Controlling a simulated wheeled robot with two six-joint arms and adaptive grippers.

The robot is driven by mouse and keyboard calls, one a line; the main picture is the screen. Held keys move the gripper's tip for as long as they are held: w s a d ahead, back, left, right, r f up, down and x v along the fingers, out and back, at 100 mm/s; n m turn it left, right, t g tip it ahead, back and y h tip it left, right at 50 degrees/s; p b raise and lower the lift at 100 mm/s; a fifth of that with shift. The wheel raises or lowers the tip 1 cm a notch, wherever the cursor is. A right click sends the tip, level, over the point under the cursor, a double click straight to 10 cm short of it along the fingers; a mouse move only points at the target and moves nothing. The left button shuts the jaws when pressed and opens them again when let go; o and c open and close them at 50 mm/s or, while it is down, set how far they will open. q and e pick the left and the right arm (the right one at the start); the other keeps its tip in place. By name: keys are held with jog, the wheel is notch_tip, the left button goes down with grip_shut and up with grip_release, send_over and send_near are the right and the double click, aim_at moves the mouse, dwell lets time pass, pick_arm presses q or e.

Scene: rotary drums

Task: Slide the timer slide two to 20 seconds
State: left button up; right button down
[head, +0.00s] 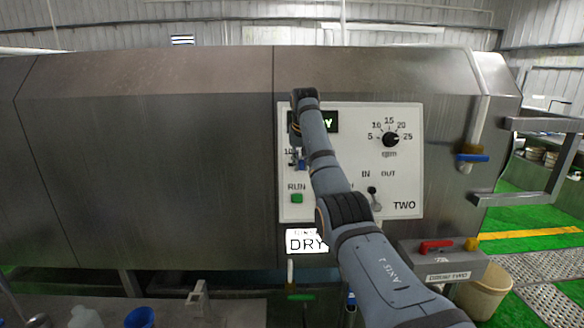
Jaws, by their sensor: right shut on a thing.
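The pale control panel of drum two (412,165) is on the drum's front, right of centre, marked TWO. My right arm crosses it from the lower right and hides its middle left part. My right gripper (299,160) is at the panel's left side, beside a "10" scale mark, and mostly hidden behind my arm. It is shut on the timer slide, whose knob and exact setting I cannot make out. The display (331,122) is partly covered and shows a green "Y". My left gripper is not in view.
The panel also has a black rpm dial (390,139), a green RUN button (297,198) and an IN/OUT lever (375,200). A DRY sign (307,241) is below.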

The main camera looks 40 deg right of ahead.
jog(key=shift+s+d+b, duration=0.3)
jog(key=shift+s+d, duration=0.7)
jog(key=shift+d, duration=0.2)
jog(key=c, duration=1.3)
grip_release()
jog(key=shift+r, duration=0.1)
jog(key=shift+a, duration=0.1)
jog(key=v, duration=0.7)
jog(key=shift+s+a+r, duration=0.1)
jog(key=shift+s+r, duration=0.05)
jog(key=shift+r, duration=0.05)
jog(key=shift+f, duration=0.1)
